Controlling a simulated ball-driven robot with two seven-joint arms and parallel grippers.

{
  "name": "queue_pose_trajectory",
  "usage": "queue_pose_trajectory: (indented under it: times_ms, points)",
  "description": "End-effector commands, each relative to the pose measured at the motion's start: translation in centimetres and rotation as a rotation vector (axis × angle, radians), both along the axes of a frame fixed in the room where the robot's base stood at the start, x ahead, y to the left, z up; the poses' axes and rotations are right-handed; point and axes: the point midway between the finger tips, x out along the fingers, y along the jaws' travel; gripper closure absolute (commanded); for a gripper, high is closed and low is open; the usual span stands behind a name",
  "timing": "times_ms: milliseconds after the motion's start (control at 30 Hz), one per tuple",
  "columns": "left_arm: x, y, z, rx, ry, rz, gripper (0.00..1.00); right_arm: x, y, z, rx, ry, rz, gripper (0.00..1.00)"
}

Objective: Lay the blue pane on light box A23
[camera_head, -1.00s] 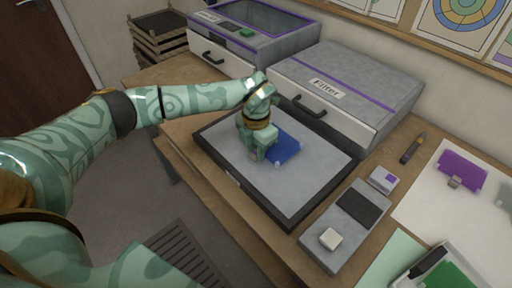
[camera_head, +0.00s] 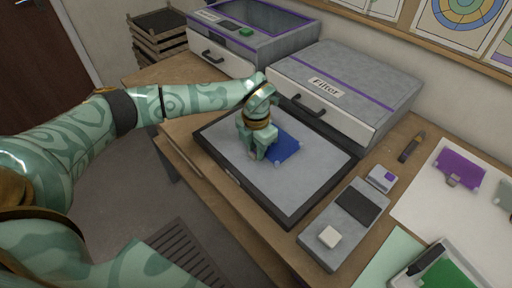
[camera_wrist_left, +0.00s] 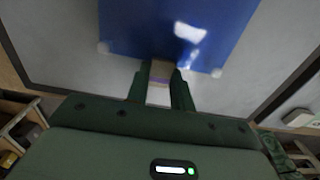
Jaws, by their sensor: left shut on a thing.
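The blue pane (camera_head: 287,149) is over the grey top of the dark-framed light box (camera_head: 305,178). It lies low and nearly flat; whether it touches the surface I cannot tell. My left gripper (camera_head: 259,153) is at the pane's near-left edge. In the left wrist view, the fingers (camera_wrist_left: 160,82) are shut on a small tan tab at the edge of the blue pane (camera_wrist_left: 180,28), with pale corner pieces showing. I can read no A23 label on the light box. My right gripper is not in view.
A grey cabinet labelled "Filter" (camera_head: 345,80) and an open-topped case (camera_head: 270,45) stand behind the light box. A grey device with a pale button (camera_head: 330,237) is at its right. A purple pane (camera_head: 460,166) lies on the white sheet, with a tray holding green (camera_head: 445,275) nearby.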

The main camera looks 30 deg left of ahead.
Motion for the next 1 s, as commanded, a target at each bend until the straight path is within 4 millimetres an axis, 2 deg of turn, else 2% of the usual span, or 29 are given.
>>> queue_pose_trajectory:
  times_ms: [300, 333, 400, 433, 767, 867, 1000]
  points:
    - [0.0, 0.0, -0.3, 0.000, 0.000, 0.000, 1.00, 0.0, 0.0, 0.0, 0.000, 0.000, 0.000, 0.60]
    - [0.0, 0.0, -0.3, 0.000, 0.000, 0.000, 0.74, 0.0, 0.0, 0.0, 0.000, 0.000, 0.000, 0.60]
    - [0.0, 0.0, -0.3, 0.000, 0.000, 0.000, 0.55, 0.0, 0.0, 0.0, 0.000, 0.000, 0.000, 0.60]
    - [0.0, 0.0, -0.3, 0.000, 0.000, 0.000, 0.51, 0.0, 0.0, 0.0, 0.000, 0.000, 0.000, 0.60]
    - [0.0, 0.0, 0.1, 0.000, 0.000, 0.000, 0.51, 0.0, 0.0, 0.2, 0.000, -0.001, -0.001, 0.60]
    - [0.1, 0.0, 1.6, 0.000, -0.004, -0.001, 0.51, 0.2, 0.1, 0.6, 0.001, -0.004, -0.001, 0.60]
    - [0.1, 0.0, 5.1, 0.001, -0.007, -0.001, 0.51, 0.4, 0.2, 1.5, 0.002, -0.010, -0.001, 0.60]
